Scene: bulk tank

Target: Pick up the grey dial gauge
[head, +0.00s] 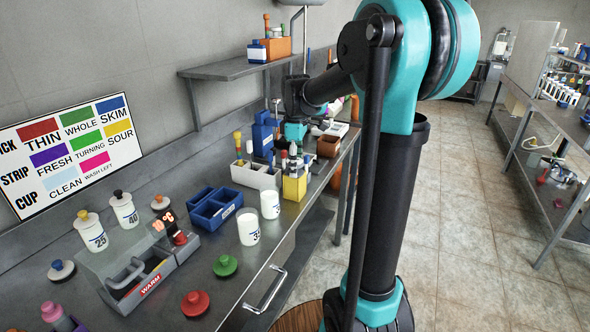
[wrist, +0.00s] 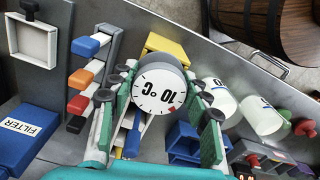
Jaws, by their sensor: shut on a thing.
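The grey dial gauge (wrist: 160,88) shows in the wrist view with its round white face towards the camera, its rim grey, and "10 °C" upside down on it. My gripper (wrist: 158,98) is shut on it, with a green-and-dark finger on each side. The gauge's lower part is partly hidden behind the face and fingers. In the head view my gripper (head: 295,131) is at the far part of the counter, above the white caddy and yellow box; I cannot make out the gauge there.
Near my gripper are a yellow box (head: 295,188), a white caddy (head: 252,176) and a blue filter box (head: 263,136). Blue bins (head: 213,209) and white cups (head: 248,230) stand closer. A shelf (head: 232,69) hangs on the wall. The floor to the right is open.

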